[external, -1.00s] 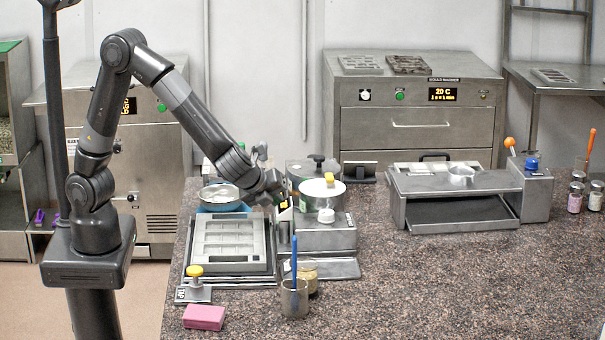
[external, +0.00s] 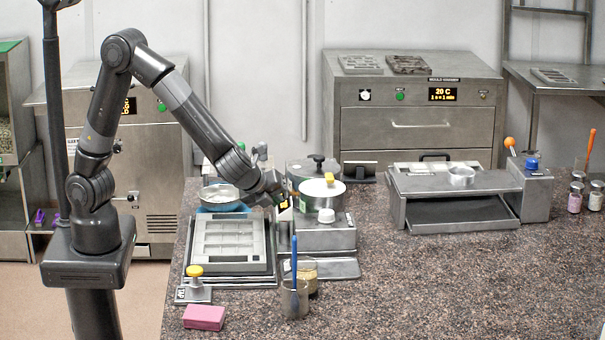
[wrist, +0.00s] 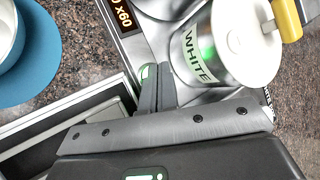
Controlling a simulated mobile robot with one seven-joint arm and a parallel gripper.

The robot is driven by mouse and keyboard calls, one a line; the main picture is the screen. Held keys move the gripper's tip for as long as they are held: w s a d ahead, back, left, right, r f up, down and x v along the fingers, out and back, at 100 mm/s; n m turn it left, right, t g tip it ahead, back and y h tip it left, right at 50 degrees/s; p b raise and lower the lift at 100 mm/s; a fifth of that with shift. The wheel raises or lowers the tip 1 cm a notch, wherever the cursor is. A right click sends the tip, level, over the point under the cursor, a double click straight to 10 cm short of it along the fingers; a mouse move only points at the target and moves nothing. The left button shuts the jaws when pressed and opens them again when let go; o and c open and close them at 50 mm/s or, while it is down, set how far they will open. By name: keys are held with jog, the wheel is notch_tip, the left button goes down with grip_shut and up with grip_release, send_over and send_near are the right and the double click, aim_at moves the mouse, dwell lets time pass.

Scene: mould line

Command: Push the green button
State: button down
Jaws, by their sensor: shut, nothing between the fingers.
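My gripper (wrist: 157,70) is shut and empty, its two dark fingers side by side. A small green button (wrist: 146,72) shows right beside the fingertips in the wrist view, partly hidden by them; I cannot tell whether they touch it. It lies on the steel housing by the orange display (wrist: 124,14) and the pot labelled WHITE (wrist: 205,52). In the external view my gripper (external: 283,205) points down at the left side of this steel unit (external: 327,237), and the button there is hidden. Other green buttons show on the back cabinet (external: 400,96) and the left machine (external: 161,106).
A blue-based bowl (external: 222,196) and a grey mould tray (external: 232,246) stand left of the unit. A yellow-knobbed clamp (external: 194,271), a pink block (external: 204,317) and a cup with a blue stick (external: 294,299) are in front. The right foreground counter is clear.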

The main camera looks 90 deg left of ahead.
jog(key=shift+f, duration=0.35)
jog(key=shift+r, duration=0.5)
jog(key=shift+r, duration=3)
